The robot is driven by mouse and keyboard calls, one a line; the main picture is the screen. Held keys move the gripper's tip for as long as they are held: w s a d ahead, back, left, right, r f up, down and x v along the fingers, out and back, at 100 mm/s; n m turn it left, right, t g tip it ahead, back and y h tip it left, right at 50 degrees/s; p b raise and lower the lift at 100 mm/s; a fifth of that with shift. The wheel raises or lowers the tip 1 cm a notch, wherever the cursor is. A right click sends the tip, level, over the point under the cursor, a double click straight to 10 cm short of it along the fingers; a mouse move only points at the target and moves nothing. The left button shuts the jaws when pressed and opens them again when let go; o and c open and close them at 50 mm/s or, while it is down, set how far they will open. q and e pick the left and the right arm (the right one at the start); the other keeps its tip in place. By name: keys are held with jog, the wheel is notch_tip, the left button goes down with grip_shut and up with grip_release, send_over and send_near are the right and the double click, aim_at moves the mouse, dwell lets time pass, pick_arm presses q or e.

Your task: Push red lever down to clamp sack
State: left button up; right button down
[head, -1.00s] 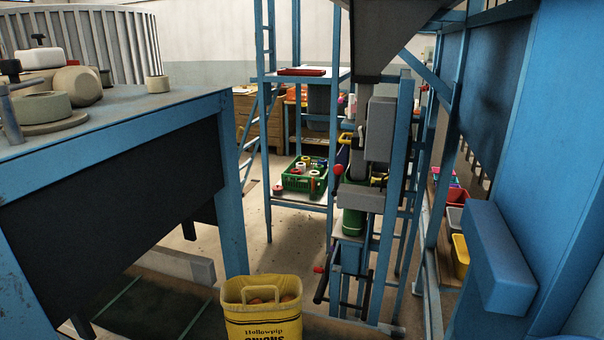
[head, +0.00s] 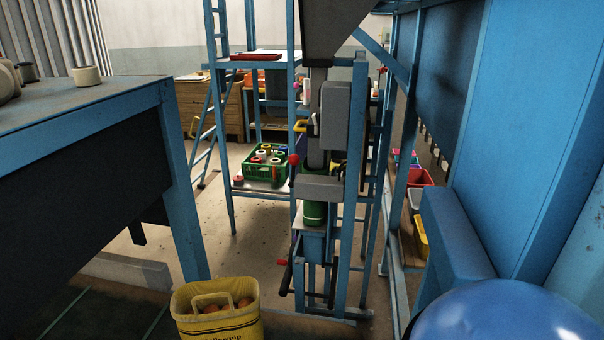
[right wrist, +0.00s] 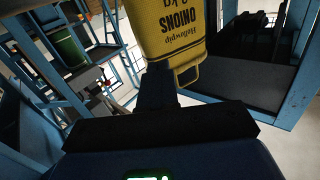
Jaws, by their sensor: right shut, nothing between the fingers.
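A blue machine stands in the middle of the head view, under a grey hopper. A red ball knob (head: 293,159) sits at its upper left, beside grey blocks. A second red knob (head: 282,262) is lower, on a dark lever. I cannot tell which of the two is the task's lever. A yellow onion sack (head: 217,316) with open top and handle stands at the bottom; it also shows upside down in the right wrist view (right wrist: 176,35). My right gripper (right wrist: 157,75) is shut and empty, in line with the sack in that view. My left gripper is out of view.
A blue bench (head: 85,105) with a dark side is at left. A green crate (head: 264,163) of spools sits on a shelf behind the machine. A blue frame (head: 455,240) and coloured bins (head: 420,235) are at right. Floor between bench and machine is mostly clear.

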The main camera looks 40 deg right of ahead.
jog(key=w+d+r+m+g+h+p, duration=0.1)
jog(key=w+d+r+m+h, duration=0.15)
jog(key=w+d+m, duration=0.65)
jog(key=w+d+r+m+h+p, duration=0.1)
jog(key=w+d+m+h+p, duration=0.15)
jog(key=w+d+m, duration=0.5)
jog(key=w+d+r+m, duration=0.2)
jog(key=w+d+r, duration=0.4)
jog(key=d+r, duration=0.2)
jog(key=w+d+r+m+p, duration=0.1)
jog(key=w+d+r+m, duration=0.1)
jog(key=w+d+r, duration=0.3)
jog(key=d+r, duration=0.4)
jog(key=d, duration=0.3)
jog(key=shift+w+r+m+t, duration=0.3)
jog(key=shift+w+m+t, duration=0.05)
jog(key=shift+t, duration=0.05)
jog(key=shift+w, duration=0.1)
